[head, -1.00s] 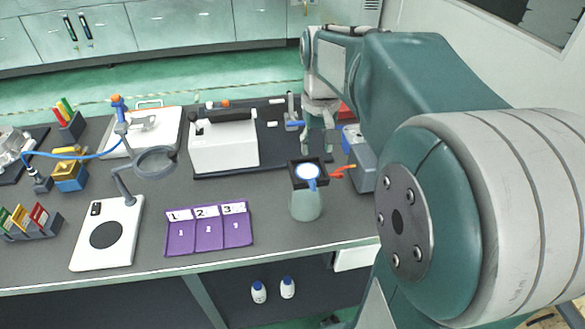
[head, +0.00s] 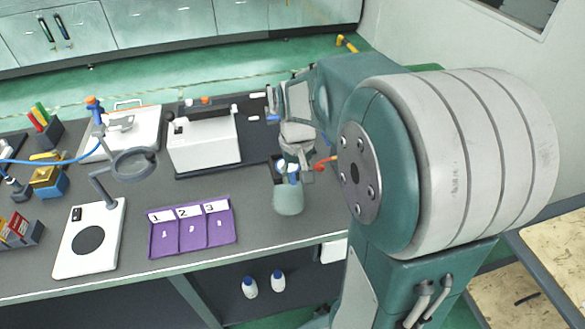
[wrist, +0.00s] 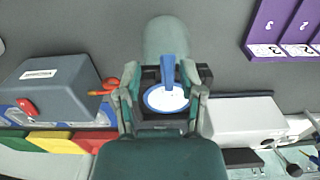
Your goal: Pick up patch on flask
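The patch (wrist: 165,98) is a white disc with a blue rim and a blue tab. It lies on a dark square holder on top of the pale green flask (wrist: 165,38), which stands upright near the table's front edge. The flask also shows in the head view (head: 288,201), where my gripper covers most of the patch. My gripper (wrist: 161,78) is open and empty. Its two fingers stand on the left and right of the patch in the wrist view. I cannot tell whether they touch the holder.
A purple tray (head: 190,229) numbered 1 to 3 lies left of the flask. A white box (head: 203,140) stands behind it. A grey box (wrist: 50,88) and an orange-red piece (wrist: 107,86) are close beside the gripper. A magnifier (head: 133,164) stands further left.

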